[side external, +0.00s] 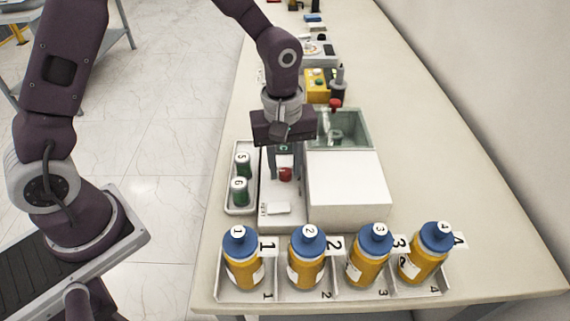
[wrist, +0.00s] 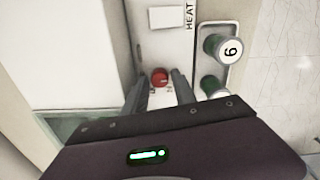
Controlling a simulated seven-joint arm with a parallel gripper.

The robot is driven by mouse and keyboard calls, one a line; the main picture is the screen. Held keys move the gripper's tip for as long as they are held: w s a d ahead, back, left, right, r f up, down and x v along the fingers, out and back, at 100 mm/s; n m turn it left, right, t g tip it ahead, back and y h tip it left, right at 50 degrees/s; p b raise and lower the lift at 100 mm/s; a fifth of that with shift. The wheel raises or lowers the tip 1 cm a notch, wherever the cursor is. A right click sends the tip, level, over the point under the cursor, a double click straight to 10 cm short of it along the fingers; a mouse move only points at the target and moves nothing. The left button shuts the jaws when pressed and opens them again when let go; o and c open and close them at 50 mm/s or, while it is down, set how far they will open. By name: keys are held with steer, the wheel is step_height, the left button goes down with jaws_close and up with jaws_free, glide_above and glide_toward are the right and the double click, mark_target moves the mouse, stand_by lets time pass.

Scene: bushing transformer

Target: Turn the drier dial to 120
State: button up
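The drier is a white box (side external: 348,185) with a lower panel on its left side. A red dial (side external: 286,174) sits on that panel, and it also shows in the wrist view (wrist: 159,77). My gripper (side external: 285,172) is over the panel, pointing down at the dial. In the wrist view its two fingers (wrist: 160,88) are apart, with the dial between and just beyond the tips. I cannot tell whether either finger touches it. The dial's number marks are too small or hidden to read. A white label (wrist: 167,17) and the word HEAT are on the panel.
Several orange bottles with blue caps (side external: 307,262) stand in a numbered rack in front. A grey-green open basin (side external: 358,130) and a yellow box (side external: 316,86) are behind.

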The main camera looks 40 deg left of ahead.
steer(key=shift+f, duration=0.15)
jaws_close()
steer(key=shift+m, duration=0.3)
steer(key=m, duration=0.4)
steer(key=shift+m, duration=0.4)
steer(key=m, duration=0.5)
steer(key=shift+w, duration=0.1)
steer(key=m, duration=0.6)
steer(key=shift+m+g, duration=0.3)
steer(key=shift+m, duration=0.1)
steer(key=m, duration=0.6)
steer(key=shift+d, duration=0.1)
steer(key=shift+m, duration=0.4)
